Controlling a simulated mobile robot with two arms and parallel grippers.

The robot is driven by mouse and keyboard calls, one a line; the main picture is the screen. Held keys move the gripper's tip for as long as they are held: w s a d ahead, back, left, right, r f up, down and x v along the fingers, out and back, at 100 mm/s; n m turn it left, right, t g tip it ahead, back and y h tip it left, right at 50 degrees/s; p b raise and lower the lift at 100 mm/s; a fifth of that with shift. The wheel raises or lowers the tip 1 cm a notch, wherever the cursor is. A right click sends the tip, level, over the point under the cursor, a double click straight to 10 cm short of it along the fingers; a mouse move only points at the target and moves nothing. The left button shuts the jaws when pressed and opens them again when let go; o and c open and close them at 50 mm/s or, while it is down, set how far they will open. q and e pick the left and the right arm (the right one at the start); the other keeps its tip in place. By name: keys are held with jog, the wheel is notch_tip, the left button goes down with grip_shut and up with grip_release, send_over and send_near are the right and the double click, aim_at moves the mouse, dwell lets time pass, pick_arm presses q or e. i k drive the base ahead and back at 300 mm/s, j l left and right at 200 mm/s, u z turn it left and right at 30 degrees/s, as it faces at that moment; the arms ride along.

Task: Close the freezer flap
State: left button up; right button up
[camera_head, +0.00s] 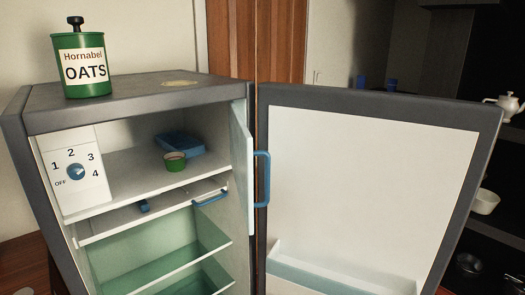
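The freezer flap (240,150) is a narrow pale panel with a blue handle (264,178). It stands open at the right side of the freezer compartment, seen nearly edge-on. The freezer compartment (130,164) is at the top of the fridge and its inside is exposed. A blue object (180,143) and a small green round container (175,162) sit inside it. Neither of my grippers shows in the head view.
The large fridge door (380,180) is wide open to the right, close to the flap. A dial panel (75,171) is at the compartment's left. A green oats tin (83,65) stands on top of the fridge. Dark shelves with a white bowl (485,201) are at far right.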

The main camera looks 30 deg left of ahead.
aim_at(242, 153)
jog(key=i+l+u, duration=0.65)
jog(key=l+u, duration=0.25)
jog(key=u, duration=0.8)
